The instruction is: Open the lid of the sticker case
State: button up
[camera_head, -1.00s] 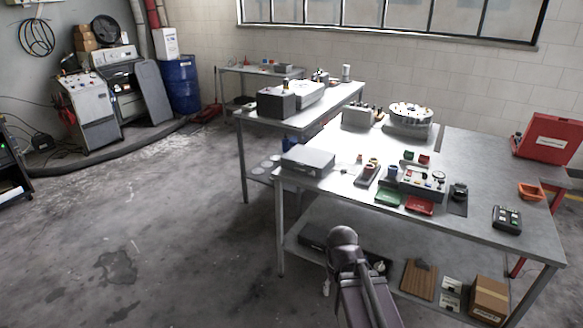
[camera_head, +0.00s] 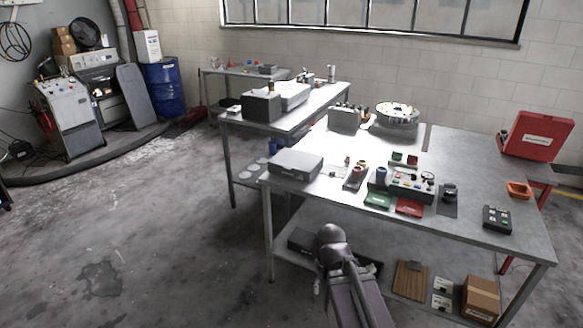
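A flat grey case (camera_head: 296,164) with its lid shut lies on the front left corner of the large metal workbench (camera_head: 335,192). A red case (camera_head: 538,136) with a white label stands at the right end. No sticker lettering is readable, so I cannot tell for certain which is the sticker case. Part of my arm shows at the bottom middle, in front of the bench. My gripper is not in view.
A control box (camera_head: 411,185), green tray (camera_head: 378,200), red tray (camera_head: 410,207) and orange bin (camera_head: 519,190) sit on the bench. A cardboard box (camera_head: 481,297) is on the lower shelf. Open floor (camera_head: 150,235) lies to the left.

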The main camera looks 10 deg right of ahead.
aim_at(289, 159)
jog(key=i, duration=0.85)
jog(key=u, duration=0.05)
